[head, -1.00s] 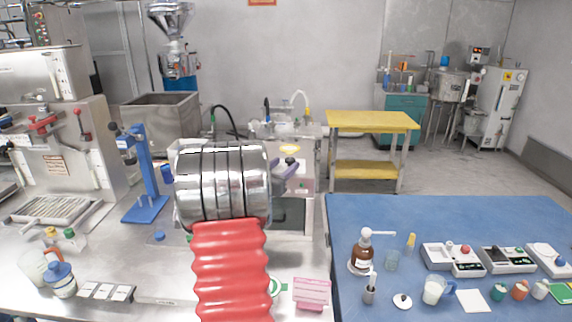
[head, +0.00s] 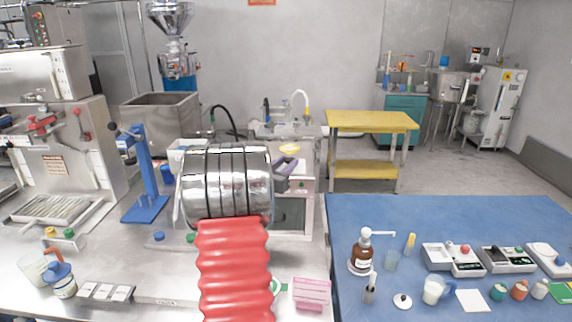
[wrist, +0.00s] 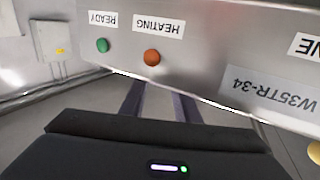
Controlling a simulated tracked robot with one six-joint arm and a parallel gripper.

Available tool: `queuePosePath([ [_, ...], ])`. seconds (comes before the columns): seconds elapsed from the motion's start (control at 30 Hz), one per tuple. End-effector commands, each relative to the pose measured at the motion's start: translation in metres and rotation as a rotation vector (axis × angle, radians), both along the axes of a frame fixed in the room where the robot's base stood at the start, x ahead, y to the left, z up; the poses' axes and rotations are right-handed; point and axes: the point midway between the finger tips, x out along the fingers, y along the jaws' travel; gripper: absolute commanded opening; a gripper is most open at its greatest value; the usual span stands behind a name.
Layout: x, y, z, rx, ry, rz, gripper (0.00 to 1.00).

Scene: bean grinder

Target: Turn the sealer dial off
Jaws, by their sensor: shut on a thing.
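The sealer's steel panel (wrist: 215,50) fills the top of the wrist view, upside down. It carries a green READY lamp (wrist: 102,45) and an orange HEATING lamp (wrist: 151,57). My gripper (wrist: 162,100) reaches past the panel's edge with its two dark purple fingers, whose tips are hidden. It also shows in the head view as a small purple-grey part (head: 287,172) at the sealer, right of my silver wrist. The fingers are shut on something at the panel. The dial is out of sight now, at the spot the gripper covers.
A blue press (head: 140,175) stands left of my arm on the steel bench (head: 110,235). The blue table (head: 470,215) at right holds bottles, jars and several small devices. A pink box (head: 312,290) sits near the front. A yellow cart (head: 372,122) stands behind.

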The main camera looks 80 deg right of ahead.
Motion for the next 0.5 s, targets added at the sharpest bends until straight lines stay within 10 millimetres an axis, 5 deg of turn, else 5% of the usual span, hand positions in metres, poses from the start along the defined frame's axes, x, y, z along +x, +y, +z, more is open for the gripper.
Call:
queuePosePath([
  [0.5, 0.0003, 0.0006, 0.0009, -0.001, 0.001, 0.031, 0.06],
])
